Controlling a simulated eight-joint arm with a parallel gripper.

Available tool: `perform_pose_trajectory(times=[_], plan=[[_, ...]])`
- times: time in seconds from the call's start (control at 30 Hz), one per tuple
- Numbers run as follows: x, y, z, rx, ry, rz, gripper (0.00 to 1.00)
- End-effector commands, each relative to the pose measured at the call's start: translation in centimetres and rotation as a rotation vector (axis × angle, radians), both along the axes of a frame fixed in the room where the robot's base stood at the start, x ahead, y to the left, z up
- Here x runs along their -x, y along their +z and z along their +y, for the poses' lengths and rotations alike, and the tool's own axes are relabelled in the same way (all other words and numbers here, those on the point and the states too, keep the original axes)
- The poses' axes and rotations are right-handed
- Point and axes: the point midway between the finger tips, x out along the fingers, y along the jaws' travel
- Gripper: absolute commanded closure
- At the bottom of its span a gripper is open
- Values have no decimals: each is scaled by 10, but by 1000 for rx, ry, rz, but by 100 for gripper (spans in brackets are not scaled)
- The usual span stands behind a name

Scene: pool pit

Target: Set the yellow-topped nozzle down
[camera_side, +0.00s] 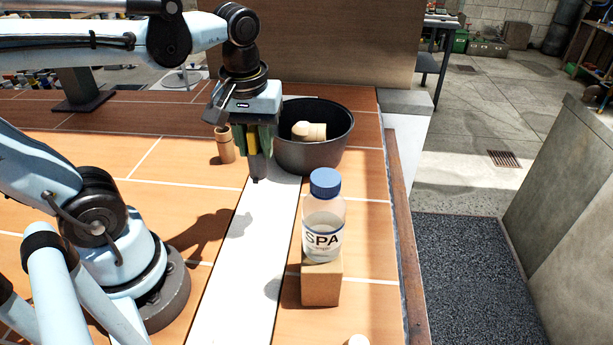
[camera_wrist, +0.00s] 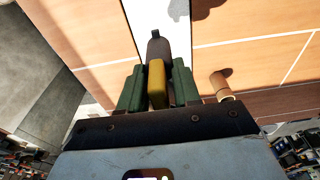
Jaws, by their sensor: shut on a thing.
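My gripper (camera_side: 252,148) is shut on the yellow-topped nozzle (camera_side: 260,168). The nozzle has a dark grey body that points down below the jaws. In the wrist view, its yellow part (camera_wrist: 156,84) sits between my green fingers (camera_wrist: 157,92), and its grey end reaches out past them. The nozzle is over the far part of the white strip (camera_side: 245,250), just in front of and to the left of the black pot. I cannot tell whether its lower tip touches the surface. The fingers hide part of it.
The black pot (camera_side: 312,158) holds a pale wooden piece (camera_side: 309,131). A small wooden cylinder (camera_side: 225,146) stands left of my gripper. A SPA bottle (camera_side: 324,215) with a blue cap stands on a wooden block (camera_side: 321,283). The near white strip is clear; the table's edge (camera_side: 400,230) is at right.

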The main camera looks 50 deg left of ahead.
Motion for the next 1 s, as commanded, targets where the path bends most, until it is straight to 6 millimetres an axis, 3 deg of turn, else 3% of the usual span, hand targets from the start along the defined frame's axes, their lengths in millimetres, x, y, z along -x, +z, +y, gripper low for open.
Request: perform_pose_trajectory(times=[0.5,0.7,1.0], plan=[[-5,-56,95,0,12,-1,100],[-7,-67,112,0,5,-1,100],[-7,-89,114,0,3,-1,100]])
